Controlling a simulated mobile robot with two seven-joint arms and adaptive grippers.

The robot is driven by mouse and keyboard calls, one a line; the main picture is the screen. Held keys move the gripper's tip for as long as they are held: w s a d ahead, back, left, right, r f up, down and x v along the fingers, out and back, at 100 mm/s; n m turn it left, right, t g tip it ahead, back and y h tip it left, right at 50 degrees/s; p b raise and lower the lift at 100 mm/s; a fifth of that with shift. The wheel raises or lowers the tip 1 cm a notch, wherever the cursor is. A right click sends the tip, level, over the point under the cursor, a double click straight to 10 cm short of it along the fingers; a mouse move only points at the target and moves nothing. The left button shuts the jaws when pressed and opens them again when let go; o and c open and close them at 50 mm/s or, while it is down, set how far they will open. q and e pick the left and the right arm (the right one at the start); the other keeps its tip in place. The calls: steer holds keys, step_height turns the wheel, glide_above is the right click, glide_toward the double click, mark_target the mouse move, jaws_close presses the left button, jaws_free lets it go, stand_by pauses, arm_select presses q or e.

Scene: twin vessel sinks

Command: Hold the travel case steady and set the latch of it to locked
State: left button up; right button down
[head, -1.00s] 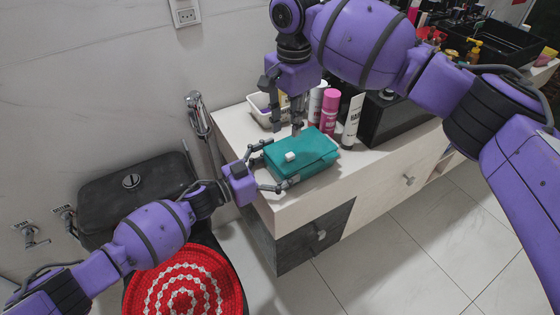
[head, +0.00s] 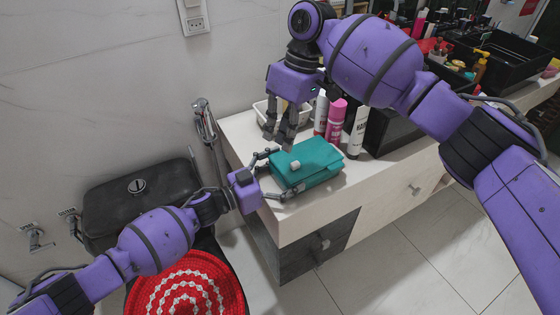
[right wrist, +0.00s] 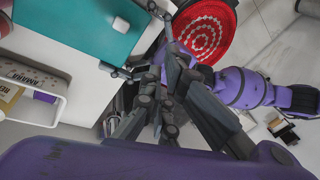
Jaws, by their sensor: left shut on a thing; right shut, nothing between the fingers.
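The teal travel case (head: 318,158) lies on the white counter near its left end. A small white block (head: 295,165), which looks like its latch, sits on the top near the left side; it also shows in the right wrist view (right wrist: 121,25). My left gripper (head: 276,177) is shut on the case from the left, one finger at the back and one at the front. My right gripper (head: 278,140) is shut and empty, pointing down beyond the case's back left corner, apart from the latch. The latch's setting cannot be told.
A white basket (head: 262,113), pink bottles (head: 336,120) and a white tube (head: 357,135) stand behind the case. A black box (head: 390,130) is to the right. A black toilet tank (head: 140,195) and a red round mat (head: 190,290) lie to the left.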

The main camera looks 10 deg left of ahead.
mark_target(292, 164)
step_height(292, 164, down, 9)
steer(key=n, duration=1.3)
steer(key=shift+r, duration=0.15)
steer(key=shift+w+d, duration=0.65)
steer(key=shift+d, duration=0.15)
steer(key=shift+w+d, duration=0.6)
steer(key=shift+d, duration=0.2)
